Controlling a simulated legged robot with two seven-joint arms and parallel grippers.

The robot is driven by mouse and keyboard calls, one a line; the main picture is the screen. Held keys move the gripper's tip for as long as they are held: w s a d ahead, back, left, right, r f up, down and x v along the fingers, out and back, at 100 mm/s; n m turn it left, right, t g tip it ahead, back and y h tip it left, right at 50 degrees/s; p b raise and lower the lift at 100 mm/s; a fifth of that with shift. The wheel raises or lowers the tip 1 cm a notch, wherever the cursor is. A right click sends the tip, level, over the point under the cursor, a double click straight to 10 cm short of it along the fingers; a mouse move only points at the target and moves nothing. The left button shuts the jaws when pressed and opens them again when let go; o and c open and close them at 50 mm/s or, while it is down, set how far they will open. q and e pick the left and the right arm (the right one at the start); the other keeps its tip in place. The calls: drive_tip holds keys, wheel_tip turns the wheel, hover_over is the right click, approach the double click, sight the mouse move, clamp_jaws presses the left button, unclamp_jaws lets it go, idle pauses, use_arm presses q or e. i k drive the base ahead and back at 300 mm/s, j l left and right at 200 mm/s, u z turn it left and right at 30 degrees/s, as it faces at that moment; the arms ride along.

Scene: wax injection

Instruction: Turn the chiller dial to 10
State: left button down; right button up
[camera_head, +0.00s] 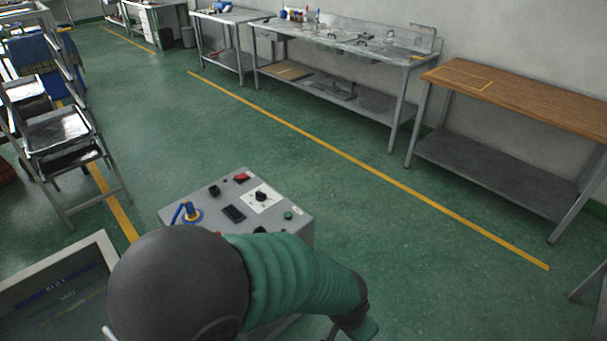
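The chiller (170,217) is a grey box below the middle of the view, with controls on its top. A black dial (261,197) sits on a white plate (273,203) near the far right part of that top. Its markings are too small to read, so I cannot tell its setting. One of my arms, with a dark grey round joint and a green sleeve, crosses in front of the chiller and hides its near side. Neither gripper's fingers can be made out, and nothing visible touches the dial.
The panel also has a red switch (242,177), a dark display (234,213), a green button (289,215) and a blue fitting (190,212). Green floor right of the chiller is clear.

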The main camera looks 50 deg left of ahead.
sight(261, 196)
drive_tip(key=i+u, duration=0.3)
drive_tip(key=i, duration=0.2)
drive_tip(key=i+l+u, duration=0.15)
drive_tip(key=i+u, duration=0.2)
drive_tip(key=i, duration=0.15)
drive_tip(key=i+l+u, duration=0.3)
drive_tip(key=i, duration=0.15)
drive_tip(key=i+u, duration=0.2)
drive_tip(key=u, duration=0.3)
drive_tip(key=i+u, duration=0.2)
drive_tip(key=u, duration=0.25)
drive_tip(key=i+l+u, duration=0.15)
drive_tip(key=u, duration=0.35)
drive_tip(key=i+l+u, duration=0.15)
drive_tip(key=u, duration=0.3)
drive_tip(key=i+l+u, duration=0.1)
drive_tip(key=l+u, duration=0.25)
drive_tip(key=u, duration=0.15)
drive_tip(key=l+u, duration=0.3)
drive_tip(key=u, duration=0.15)
drive_tip(key=i+l+u, duration=0.15)
drive_tip(key=l+u, duration=0.2)
drive_tip(key=i+l+u, duration=0.1)
drive_tip(key=l+u, duration=0.55)
drive_tip(key=i+l, duration=0.05)
drive_tip(key=l, duration=0.05)
